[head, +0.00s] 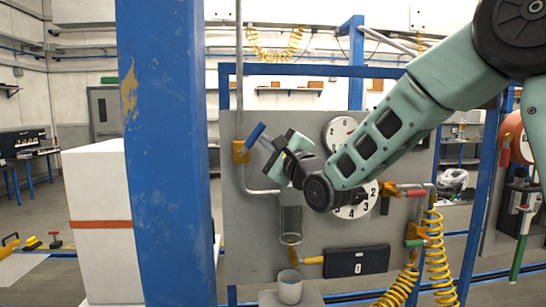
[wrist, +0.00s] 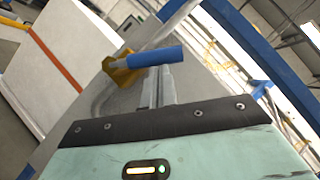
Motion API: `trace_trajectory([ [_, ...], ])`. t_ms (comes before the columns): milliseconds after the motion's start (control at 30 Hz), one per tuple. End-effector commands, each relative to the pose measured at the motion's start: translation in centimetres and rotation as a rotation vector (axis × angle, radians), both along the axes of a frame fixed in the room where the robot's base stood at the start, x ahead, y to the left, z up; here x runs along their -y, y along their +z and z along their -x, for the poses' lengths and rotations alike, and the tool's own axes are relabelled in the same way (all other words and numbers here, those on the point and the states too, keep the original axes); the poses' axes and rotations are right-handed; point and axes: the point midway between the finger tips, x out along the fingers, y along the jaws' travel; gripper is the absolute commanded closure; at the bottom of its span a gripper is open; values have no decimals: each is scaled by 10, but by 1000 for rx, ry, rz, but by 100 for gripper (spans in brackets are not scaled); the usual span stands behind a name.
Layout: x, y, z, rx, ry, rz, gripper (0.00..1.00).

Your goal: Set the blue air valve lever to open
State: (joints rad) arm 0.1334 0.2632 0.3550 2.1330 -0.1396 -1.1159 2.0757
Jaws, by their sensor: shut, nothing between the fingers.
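The blue valve lever (head: 256,135) slants up and to the right from its yellow valve body (head: 240,153) on the grey panel in the head view. In the wrist view the lever (wrist: 157,56) lies across the picture just beyond my fingertips, with the yellow valve body (wrist: 121,72) at its left end. My gripper (head: 265,142) is shut and empty, close to the lever on its right side in the head view. In the wrist view my shut fingers (wrist: 160,72) point at the lever's underside. I cannot tell whether they touch it.
A blue post (head: 165,150) stands left of the panel (head: 245,240). Dials (head: 341,130), a red-handled valve (head: 412,193), a green-handled valve (head: 414,243) and yellow coiled hoses (head: 437,255) are to the right. A clear cylinder (head: 291,220) and a grey cup (head: 290,287) are below.

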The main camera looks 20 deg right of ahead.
Motion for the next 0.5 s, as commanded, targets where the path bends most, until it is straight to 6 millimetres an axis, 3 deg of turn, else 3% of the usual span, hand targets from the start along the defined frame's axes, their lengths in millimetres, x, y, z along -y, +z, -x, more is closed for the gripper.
trace_trajectory([
  [200, -8, 17, -2, -39, -1, 200, 100],
  [500, -20, 27, -4, -84, 0, 430, 100],
])
